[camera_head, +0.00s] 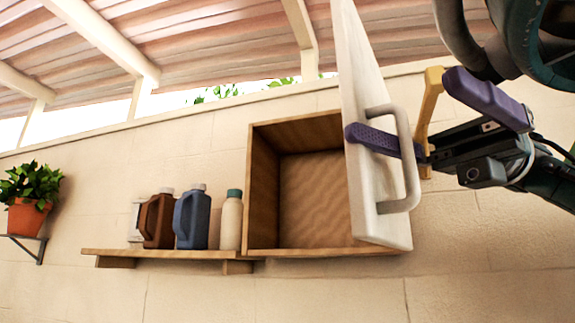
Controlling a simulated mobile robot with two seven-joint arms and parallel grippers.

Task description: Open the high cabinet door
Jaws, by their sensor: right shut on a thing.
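The high cabinet (262,190) is a wooden box on the wall, with its open front and empty-looking inside showing. Its white door (366,85) is swung out on the right side and stands well open, seen nearly edge-on. A light grey bar handle (408,160) is on the door's outer face. My right gripper (402,110) is at this handle from the right, shut on it. One purple finger reaches between the handle and the door; the other finger is on the upper right. My left gripper is not in view.
A wooden shelf (165,254) left of the cabinet holds a brown jug (158,222), a blue jug (192,220) and a cream bottle (231,222) with a green cap. A potted plant (27,217) stands on a bracket at far left. The wall below is bare.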

